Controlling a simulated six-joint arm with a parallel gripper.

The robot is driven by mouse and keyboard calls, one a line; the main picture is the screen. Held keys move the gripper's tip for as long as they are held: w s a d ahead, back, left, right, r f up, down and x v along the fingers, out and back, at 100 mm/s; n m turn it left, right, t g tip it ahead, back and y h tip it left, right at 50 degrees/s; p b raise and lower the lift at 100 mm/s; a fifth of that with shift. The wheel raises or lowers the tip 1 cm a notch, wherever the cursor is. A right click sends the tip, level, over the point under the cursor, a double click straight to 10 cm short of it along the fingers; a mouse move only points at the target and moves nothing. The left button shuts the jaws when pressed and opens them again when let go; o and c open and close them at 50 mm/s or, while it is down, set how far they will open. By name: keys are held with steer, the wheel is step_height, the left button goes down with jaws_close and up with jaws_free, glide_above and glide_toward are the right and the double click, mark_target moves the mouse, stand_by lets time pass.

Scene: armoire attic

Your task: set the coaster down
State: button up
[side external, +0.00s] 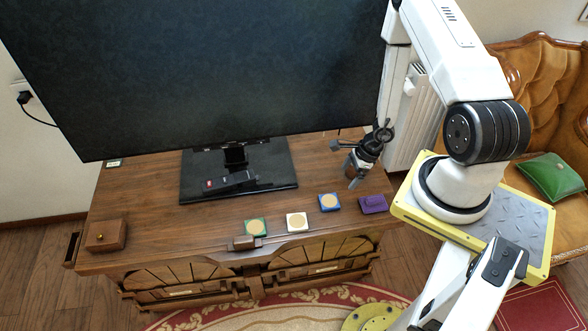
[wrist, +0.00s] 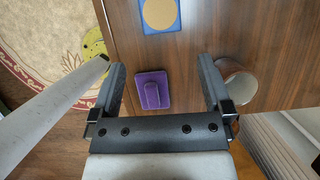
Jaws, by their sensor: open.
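Three square coasters with tan discs lie on the wooden cabinet top: green (side external: 255,227), white (side external: 297,222) and blue (side external: 329,202). The blue coaster also shows at the top of the wrist view (wrist: 160,15). A purple square piece (side external: 373,204) with a raised purple block on it lies to the right of the blue coaster, near the cabinet's edge. My gripper (side external: 355,184) is open and empty above the cabinet top. In the wrist view, the purple piece (wrist: 152,90) shows below, between my spread fingers.
A round cup-like object (wrist: 237,85) stands by my right finger in the wrist view. A large television (side external: 220,65) on a black base fills the back. A small wooden box (side external: 105,236) and a brown block (side external: 243,243) are on the cabinet top (side external: 160,210). The left middle is clear.

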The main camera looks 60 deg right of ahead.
stand_by(0.4)
steer(key=w+a+r+n+h, duration=0.1)
steer(key=a+r+n, duration=0.4)
steer(key=r+n, duration=0.4)
steer(key=w+a+r+n+h, duration=0.1)
steer(key=a+r+n, duration=0.5)
steer(key=r+n, duration=0.3)
steer(key=w+a+r+n+h, duration=0.1)
steer(key=a+r+n, duration=0.4)
steer(key=r+n, duration=0.4)
step_height(320, 180, up, 2)
steer(key=shift+w+a+r+g, duration=0.1)
steer(key=shift+w+a+g, duration=0.2)
steer(key=shift+w+a, duration=0.05)
